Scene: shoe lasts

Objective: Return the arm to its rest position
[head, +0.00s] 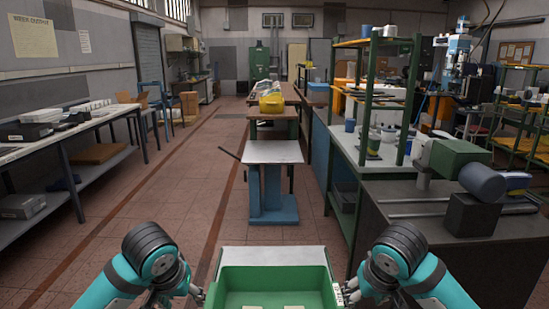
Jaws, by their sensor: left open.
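My left arm comes in at the bottom left, and its gripper (196,294) is beside the left wall of a green crate (272,256). It is open; I cannot tell if it touches the crate. My right arm comes in at the bottom right, and its gripper (346,294) is beside the crate's right wall, near a small white label. Its fingers are mostly hidden, so I cannot tell if they are open. The crate is cut off by the bottom edge, where small pale patches show inside it. No shoe last shows clearly.
A blue stand with a grey top (274,152) is ahead of the crate. A long bench (20,152) runs along the left. A dark workbench (445,235) with a green machine (455,158) is at the right. The tiled floor (150,190) is open at centre left.

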